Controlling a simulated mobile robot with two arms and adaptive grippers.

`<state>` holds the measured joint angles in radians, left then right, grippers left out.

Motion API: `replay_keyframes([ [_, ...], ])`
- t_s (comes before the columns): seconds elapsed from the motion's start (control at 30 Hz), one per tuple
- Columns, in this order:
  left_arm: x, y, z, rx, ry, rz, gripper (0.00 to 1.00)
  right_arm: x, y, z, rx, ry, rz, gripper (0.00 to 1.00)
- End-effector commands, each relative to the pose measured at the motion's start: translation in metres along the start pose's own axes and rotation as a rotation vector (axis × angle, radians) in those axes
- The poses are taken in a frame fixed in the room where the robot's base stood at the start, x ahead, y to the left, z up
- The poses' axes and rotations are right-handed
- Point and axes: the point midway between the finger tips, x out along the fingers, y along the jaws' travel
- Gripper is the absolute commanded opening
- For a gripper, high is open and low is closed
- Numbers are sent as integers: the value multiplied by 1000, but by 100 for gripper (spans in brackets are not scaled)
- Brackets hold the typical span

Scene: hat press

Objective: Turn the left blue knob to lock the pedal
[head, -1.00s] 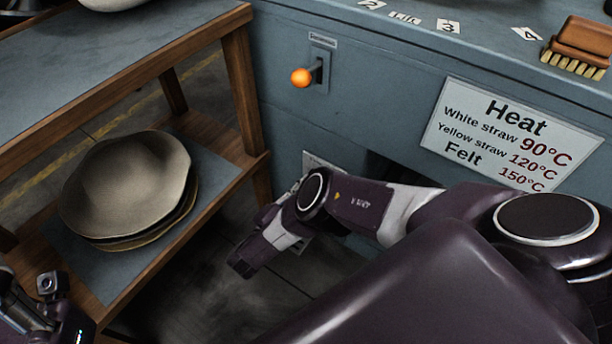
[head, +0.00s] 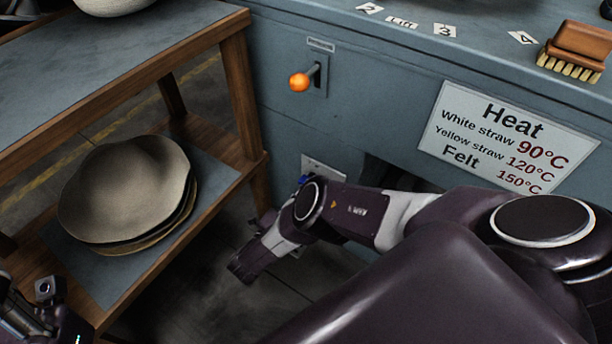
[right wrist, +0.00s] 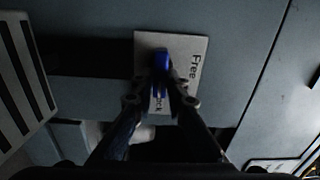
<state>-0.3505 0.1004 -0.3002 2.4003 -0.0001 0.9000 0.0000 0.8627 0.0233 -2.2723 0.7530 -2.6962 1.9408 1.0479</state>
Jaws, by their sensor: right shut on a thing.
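The blue knob (right wrist: 160,57) sits on a pale plate (right wrist: 192,47) lettered "Free" and "Lock", in the right wrist view. My right gripper (right wrist: 161,92) is shut on the knob, one finger on each side; the fingers hide part of the plate's lettering. In the head view only a small blue part of the knob (head: 303,180) shows, behind my right wrist, below the plate's visible corner (head: 325,167). A striped pedal-like plate (right wrist: 17,82) is at the left of the right wrist view. My left gripper (head: 42,305) is partly in the lower left corner; its fingers are not clear.
A wooden shelf (head: 245,105) with stacked hats (head: 125,190) stands left of the blue-grey machine (head: 385,60). An orange-knobbed lever (head: 300,82) and a heat sign (head: 505,138) are on the machine's front. A brush (head: 575,50) lies on top.

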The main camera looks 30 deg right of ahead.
Motion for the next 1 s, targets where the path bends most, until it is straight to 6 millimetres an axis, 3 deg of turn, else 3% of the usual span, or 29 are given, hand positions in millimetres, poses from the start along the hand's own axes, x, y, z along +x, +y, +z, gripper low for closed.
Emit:
replay_keyframes([
  [0.6,0,0,0,0,0,0,40,-1,2,0,37,-2,4,0],
  [0.63,0,0,0,0,0,0,40,-1,2,0,37,-2,4,16],
  [0.77,0,0,0,0,0,0,40,-1,1,0,37,-1,3,30],
  [1.0,0,0,0,1,2,-1,40,-1,1,0,36,-1,1,30],
])
